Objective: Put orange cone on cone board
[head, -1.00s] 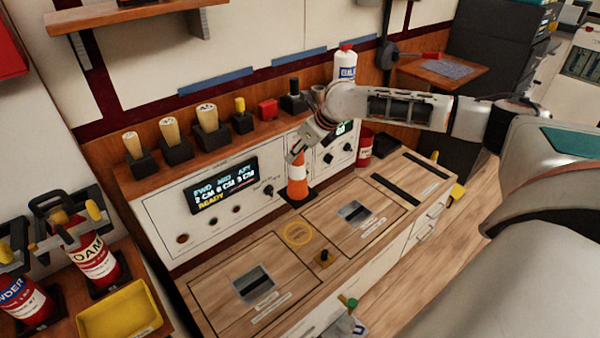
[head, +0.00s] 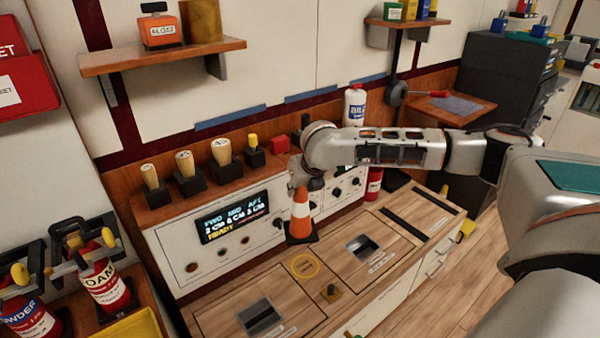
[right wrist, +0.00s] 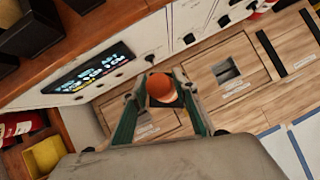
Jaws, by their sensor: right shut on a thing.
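The orange cone (head: 301,213) has a white band and a dark square base. It is upright above the wooden counter (head: 290,290), in front of the display panel; I cannot tell whether its base touches the counter. My right gripper (head: 299,180) is shut on the cone's upper part from above. In the right wrist view the cone's orange top (right wrist: 160,87) sits between the two fingers. A yellow ring marking (head: 305,266) lies on the counter just in front of the cone. I cannot make out which surface is the cone board. My left gripper is not in view.
A white panel with a lit display (head: 233,216) and knobs stands behind the cone. Wooden-handled pieces (head: 184,163) and a red block (head: 281,143) line the ledge above. A white bottle (head: 354,106) stands behind my right arm. A small knob (head: 331,291) rises from the counter.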

